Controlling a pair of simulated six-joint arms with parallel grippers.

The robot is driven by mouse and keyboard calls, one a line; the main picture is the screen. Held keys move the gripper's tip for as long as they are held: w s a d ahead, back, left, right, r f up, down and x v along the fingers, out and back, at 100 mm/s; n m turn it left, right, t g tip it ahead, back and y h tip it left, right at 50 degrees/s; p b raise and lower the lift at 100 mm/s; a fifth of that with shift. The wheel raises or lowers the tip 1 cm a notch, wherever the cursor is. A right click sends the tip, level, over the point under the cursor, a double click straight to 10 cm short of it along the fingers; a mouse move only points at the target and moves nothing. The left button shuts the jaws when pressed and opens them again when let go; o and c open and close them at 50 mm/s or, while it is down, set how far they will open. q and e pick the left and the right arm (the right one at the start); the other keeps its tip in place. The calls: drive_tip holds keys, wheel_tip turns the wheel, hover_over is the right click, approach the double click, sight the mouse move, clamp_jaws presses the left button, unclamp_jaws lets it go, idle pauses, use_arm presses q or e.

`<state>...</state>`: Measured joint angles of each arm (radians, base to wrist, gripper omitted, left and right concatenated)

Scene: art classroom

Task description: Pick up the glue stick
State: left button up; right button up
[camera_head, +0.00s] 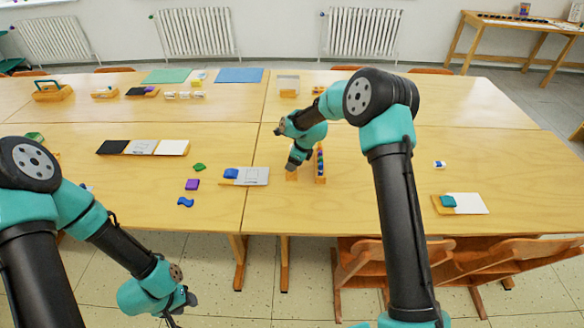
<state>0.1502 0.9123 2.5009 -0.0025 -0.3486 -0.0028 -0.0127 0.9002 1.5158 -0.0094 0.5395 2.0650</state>
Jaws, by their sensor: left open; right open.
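I cannot pick out a glue stick for certain. A small white and blue item (440,164) lies alone on the right part of the table and is too small to name surely. My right gripper (292,170) is over the middle of the table, pointing down, open. It is just above a small wooden piece (291,177) that it partly hides. My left gripper (172,320) is low at the bottom of the view, in front of the table's near edge, open and away from the objects.
A narrow wooden holder with colored pieces (320,178) stands right beside my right gripper. Chairs (370,265) stand at the near edge.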

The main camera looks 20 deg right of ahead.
drive_tip(key=shift+w+a+f, duration=0.15)
drive_tip(key=shift+f, duration=0.3)
drive_tip(key=c, duration=1)
drive_tip(key=shift+r, duration=0.15)
wheel_tip(320, 180, up, 10)
drive_tip(key=shift+f, duration=0.1)
idle(0.5)
